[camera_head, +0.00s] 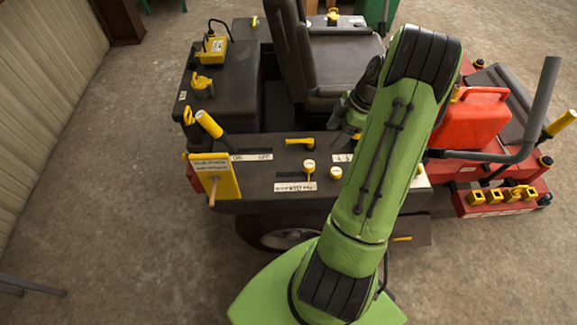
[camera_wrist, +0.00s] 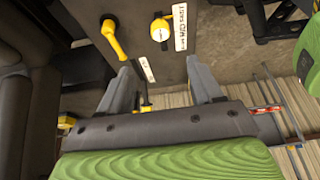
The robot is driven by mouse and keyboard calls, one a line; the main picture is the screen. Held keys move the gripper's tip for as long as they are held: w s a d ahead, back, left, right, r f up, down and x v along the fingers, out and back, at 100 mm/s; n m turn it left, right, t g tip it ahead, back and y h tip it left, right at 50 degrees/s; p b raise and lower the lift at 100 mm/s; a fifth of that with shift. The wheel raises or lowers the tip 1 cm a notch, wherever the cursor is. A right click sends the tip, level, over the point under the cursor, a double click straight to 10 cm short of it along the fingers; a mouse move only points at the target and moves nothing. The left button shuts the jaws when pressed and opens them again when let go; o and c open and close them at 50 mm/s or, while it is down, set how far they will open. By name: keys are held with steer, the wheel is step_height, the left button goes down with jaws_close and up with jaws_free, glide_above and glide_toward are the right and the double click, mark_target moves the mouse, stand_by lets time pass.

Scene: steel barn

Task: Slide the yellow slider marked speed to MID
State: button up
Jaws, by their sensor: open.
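A yellow knob (camera_head: 309,167) stands on the dark control panel (camera_head: 262,180) of the machine, close to a long white label (camera_head: 295,186). I take it for the speed slider, but the lettering is too small to read surely. The yellow knob (camera_wrist: 159,30) and label (camera_wrist: 180,27) also show at the top of the wrist view. My gripper (camera_wrist: 161,65) is open, with nothing between its fingers, and the knob lies beyond the fingertips. In the head view my arm hides much of the gripper.
A yellow handle (camera_head: 300,141) lies behind the knob, and another round yellow knob (camera_head: 336,172) is to its right. A yellow lever (camera_head: 208,123) and a yellow plate (camera_head: 218,180) are at the left. The seat (camera_head: 318,55) and red can (camera_head: 472,122) stand near my arm.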

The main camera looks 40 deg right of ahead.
mark_target(310, 164)
steer(key=b+x, duration=0.4)
steer(key=x, duration=1.1)
steer(key=shift+f, duration=0.3)
steer(key=shift+c, duration=0.5)
